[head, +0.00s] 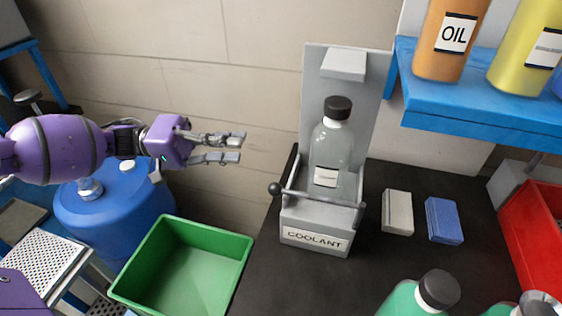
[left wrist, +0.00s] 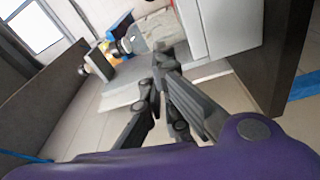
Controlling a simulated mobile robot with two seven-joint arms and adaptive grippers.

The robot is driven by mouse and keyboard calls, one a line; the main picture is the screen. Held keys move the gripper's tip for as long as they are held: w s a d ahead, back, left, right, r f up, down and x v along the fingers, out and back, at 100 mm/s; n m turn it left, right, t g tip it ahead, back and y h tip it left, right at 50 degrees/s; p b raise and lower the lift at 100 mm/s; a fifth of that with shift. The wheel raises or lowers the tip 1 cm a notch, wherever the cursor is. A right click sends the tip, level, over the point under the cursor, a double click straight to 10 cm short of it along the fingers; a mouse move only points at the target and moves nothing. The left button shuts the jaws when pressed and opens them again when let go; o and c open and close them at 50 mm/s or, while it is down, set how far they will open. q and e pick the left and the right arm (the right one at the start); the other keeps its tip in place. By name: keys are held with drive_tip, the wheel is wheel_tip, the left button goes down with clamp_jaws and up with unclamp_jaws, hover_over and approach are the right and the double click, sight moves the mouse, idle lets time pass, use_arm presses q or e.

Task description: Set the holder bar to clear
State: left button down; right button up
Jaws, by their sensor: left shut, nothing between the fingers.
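The holder bar (head: 320,199) is a thin dark rod with a round black knob (head: 274,188) at its left end. It runs across the front of the grey coolant holder (head: 316,228), in front of the lower part of the bottle. A clear grey bottle (head: 330,150) with a black cap stands upright in the holder. My left gripper (head: 242,147) is shut and empty, left of the holder and above the knob, apart from both. Its fingers (left wrist: 160,62) also show in the left wrist view. My right gripper is not in view.
A green bin (head: 245,262) stands left of the dark bench (head: 262,290), below my left gripper. A blue shelf (head: 470,120) with oil bottles overhangs at right. Grey (head: 397,212) and blue (head: 443,220) blocks lie right of the holder. Green bottles (head: 418,296) stand at the front.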

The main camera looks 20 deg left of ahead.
use_arm(q)
drive_tip(key=shift+w, duration=0.1)
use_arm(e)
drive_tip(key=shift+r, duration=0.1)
use_arm(q)
drive_tip(key=s+d+p, duration=0.2)
drive_tip(key=d, duration=0.7)
drive_tip(key=shift+s+p, duration=0.35)
drive_tip(key=shift+p, duration=0.05)
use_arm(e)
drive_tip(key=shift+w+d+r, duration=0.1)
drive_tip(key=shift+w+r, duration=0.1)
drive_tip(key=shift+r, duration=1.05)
use_arm(q)
drive_tip(key=shift+d, duration=0.1)
